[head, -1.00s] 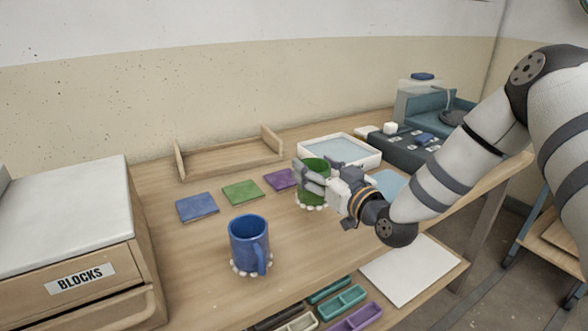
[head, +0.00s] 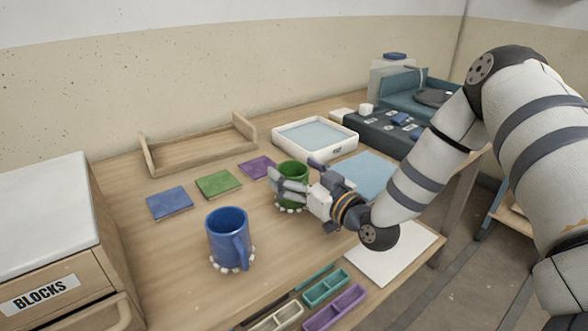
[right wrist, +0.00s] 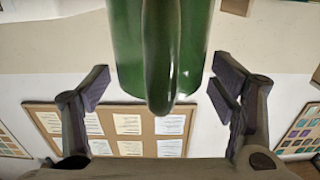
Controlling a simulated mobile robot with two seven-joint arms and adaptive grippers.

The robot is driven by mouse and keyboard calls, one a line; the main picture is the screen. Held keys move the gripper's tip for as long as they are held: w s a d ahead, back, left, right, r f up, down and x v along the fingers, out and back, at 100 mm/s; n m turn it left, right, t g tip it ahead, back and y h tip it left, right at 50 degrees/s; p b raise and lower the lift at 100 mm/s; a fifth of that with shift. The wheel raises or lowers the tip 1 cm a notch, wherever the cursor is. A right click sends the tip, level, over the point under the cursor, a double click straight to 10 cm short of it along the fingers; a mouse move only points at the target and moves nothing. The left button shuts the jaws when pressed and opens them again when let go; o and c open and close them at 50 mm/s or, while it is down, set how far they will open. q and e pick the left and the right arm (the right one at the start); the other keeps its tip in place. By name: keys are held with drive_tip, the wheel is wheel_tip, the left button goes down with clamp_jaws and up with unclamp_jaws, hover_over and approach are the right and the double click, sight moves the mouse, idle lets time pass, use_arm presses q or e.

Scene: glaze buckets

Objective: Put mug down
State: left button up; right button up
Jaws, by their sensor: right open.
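The green mug (head: 294,171) stands upright on the table, on a ring of small white pieces. My right gripper (head: 289,188) is at its near side, with the fingers apart. In the right wrist view the green mug (right wrist: 127,45) and its handle (right wrist: 161,60) show ahead between the open fingers of the gripper (right wrist: 160,88), with clear gaps on both sides. The blue mug (head: 226,236) stands upright on a similar white ring nearer the front, its handle to the right. My left gripper is not in view.
Blue (head: 169,203), green (head: 217,184) and purple (head: 257,167) tiles lie behind the mugs. A white tray (head: 347,150) and a light blue sheet (head: 366,174) lie to the right. Small coloured trays (head: 335,308) are at the front, and a BLOCKS drawer unit (head: 50,240) stands left.

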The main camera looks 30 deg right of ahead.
drive_tip(key=s, duration=0.4)
drive_tip(key=s+p, duration=0.1)
drive_tip(key=s, duration=0.2)
drive_tip(key=shift+d+r, duration=0.35)
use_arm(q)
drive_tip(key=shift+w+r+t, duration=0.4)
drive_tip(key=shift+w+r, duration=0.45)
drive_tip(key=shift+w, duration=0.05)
use_arm(e)
drive_tip(key=shift+s+d+f, duration=0.1)
drive_tip(key=shift+s+f, duration=0.05)
drive_tip(key=shift+s, duration=0.95)
drive_tip(key=shift+s+d+f, duration=0.1)
drive_tip(key=shift+s, duration=0.95)
